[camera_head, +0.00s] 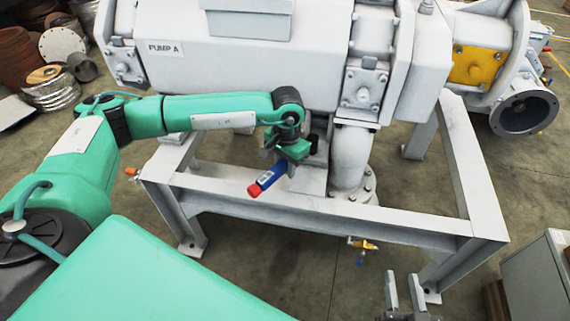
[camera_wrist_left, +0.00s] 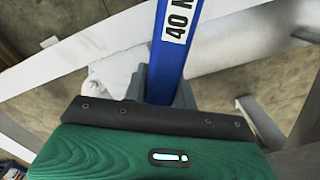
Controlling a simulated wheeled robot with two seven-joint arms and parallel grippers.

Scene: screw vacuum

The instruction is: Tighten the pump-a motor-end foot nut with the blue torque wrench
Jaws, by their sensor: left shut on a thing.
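The blue torque wrench (camera_head: 268,178) has a red end and a white label; it also shows in the left wrist view (camera_wrist_left: 178,50), where the label begins with "40". My left gripper (camera_head: 285,160) is shut on the wrench and holds it over the frame near the motor-end feet of pump A. Pump A (camera_head: 250,65) is the large white body with the "PUMP A" plate. The foot nut cannot be made out; the gripper and arm cover part of that area. My right gripper (camera_head: 405,292) is at the bottom edge with its fingers apart and nothing between them.
The pump stands on a grey steel frame (camera_head: 335,214) with open space inside. A white bent pipe with a bolted flange (camera_head: 352,165) stands right of the wrench. A small brass valve (camera_head: 362,244) sticks out below the front beam. A grey cabinet (camera_head: 540,275) is at lower right.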

